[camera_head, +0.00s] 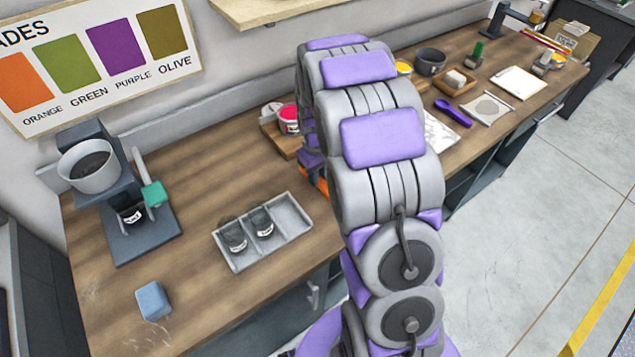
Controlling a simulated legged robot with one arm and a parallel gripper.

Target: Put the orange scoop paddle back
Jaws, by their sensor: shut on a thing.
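My gripper (312,160) is mostly hidden behind my own raised arm, and only purple and dark parts of its end show. An orange piece (317,184) shows just below it, low over the bench. It looks like part of the orange scoop paddle held in my gripper; the rest of it and the fingertips are hidden. A purple scoop paddle (452,112) lies on the bench to the right of my arm.
The wooden bench (210,300) holds a grey tray (293,237) with two dark jars, a blue block (153,301) and a dark stand with a grey pot (88,166). A shade chart (97,55) leans at the back left.

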